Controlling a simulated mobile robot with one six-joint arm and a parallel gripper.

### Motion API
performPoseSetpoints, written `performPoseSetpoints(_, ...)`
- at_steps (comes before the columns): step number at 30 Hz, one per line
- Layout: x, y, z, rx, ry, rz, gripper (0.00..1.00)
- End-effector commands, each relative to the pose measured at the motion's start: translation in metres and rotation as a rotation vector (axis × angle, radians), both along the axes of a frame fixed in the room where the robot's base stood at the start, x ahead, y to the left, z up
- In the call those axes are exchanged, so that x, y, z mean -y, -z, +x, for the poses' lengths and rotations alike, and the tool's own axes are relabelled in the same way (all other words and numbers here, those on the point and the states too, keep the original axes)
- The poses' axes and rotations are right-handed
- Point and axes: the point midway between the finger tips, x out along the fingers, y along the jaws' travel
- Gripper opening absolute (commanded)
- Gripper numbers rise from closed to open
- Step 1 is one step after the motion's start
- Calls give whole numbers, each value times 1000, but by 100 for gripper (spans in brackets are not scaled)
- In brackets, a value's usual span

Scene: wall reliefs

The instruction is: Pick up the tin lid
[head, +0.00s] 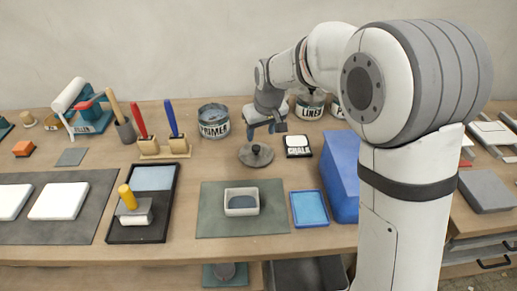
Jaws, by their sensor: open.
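The tin lid (257,156) is a round dark grey disc with a small knob on top. It lies flat on the wooden table, in front of the tins. My gripper (262,131) points down above the lid's knob, with its fingers apart and nothing between them. I cannot tell how much height is left between the fingertips and the knob.
A primer tin (214,121) stands behind and left, a liner tin (310,105) behind and right. A chalk box (298,146) lies right of the lid. A green mat (212,207) with a white dish (241,201) and a blue block (341,172) are nearer.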

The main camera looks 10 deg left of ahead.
Motion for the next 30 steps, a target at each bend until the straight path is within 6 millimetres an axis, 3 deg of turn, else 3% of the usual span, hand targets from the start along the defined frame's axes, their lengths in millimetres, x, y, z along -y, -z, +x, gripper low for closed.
performPoseSetpoints(4,-13,12,5,-1,-19,0,52)
performPoseSetpoints(19,-17,74,21,-1,-17,0,52)
performPoseSetpoints(29,-18,80,23,2,-16,1,52)
performPoseSetpoints(30,-18,80,23,2,-16,1,49)
